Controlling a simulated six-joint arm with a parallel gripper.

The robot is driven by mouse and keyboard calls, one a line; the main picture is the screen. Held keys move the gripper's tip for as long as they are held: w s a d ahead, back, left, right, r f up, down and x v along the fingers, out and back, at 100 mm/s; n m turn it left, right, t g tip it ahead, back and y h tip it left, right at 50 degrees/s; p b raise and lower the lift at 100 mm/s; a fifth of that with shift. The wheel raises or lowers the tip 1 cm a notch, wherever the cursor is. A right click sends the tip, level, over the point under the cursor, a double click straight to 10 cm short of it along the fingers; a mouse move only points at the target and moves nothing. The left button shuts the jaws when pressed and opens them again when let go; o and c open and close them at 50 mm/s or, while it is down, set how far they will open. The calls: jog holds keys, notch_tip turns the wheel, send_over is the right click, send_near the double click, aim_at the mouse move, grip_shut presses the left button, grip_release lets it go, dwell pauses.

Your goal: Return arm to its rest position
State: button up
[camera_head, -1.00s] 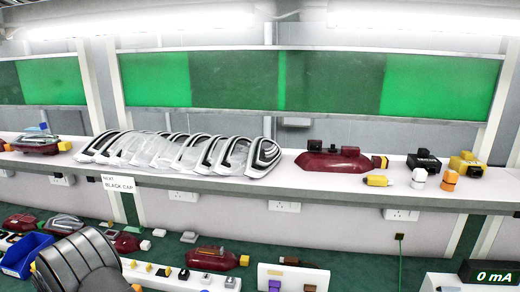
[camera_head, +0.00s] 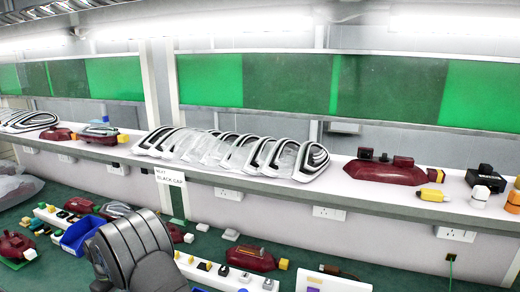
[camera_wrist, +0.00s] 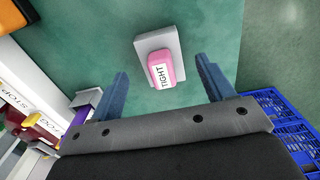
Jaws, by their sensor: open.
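My gripper (camera_wrist: 162,88) shows in the wrist view with its two blue fingers spread wide and nothing between them. Beyond the fingertips, a pink block labelled TIGHT (camera_wrist: 161,68) sits on a grey base (camera_wrist: 158,42) on the green bench top. It appears apart from the fingers. In the head view a dark grey rounded link of my arm (camera_head: 133,252) rises at the lower left. The gripper itself is hidden or out of frame there.
A blue crate (camera_wrist: 290,125) is right of the gripper in the wrist view. In the head view a blue bin (camera_head: 82,236) stands beside my arm. Lamp covers (camera_head: 235,153) and a dark red lamp body (camera_head: 385,170) lie on the white shelf (camera_head: 340,197) above the bench.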

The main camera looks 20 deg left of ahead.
notch_tip(320, 180, down, 6)
jog(key=shift+r, duration=0.25)
jog(key=r, duration=0.5)
jog(key=shift+w+d+r, duration=0.1)
jog(key=shift+w+d, duration=0.15)
jog(key=w+d+r, duration=0.6)
jog(key=d+r, duration=0.1)
jog(key=d, duration=0.2)
jog(key=s+d+f, duration=0.1)
jog(key=s+d, duration=0.1)
jog(key=d, duration=0.2)
jog(key=s+d+f, duration=0.1)
jog(key=s+d, duration=0.1)
jog(key=d, duration=0.3)
jog(key=s+d+f, duration=0.2)
jog(key=d, duration=0.2)
jog(key=shift+d, duration=0.35)
jog(key=shift+f, duration=0.55)
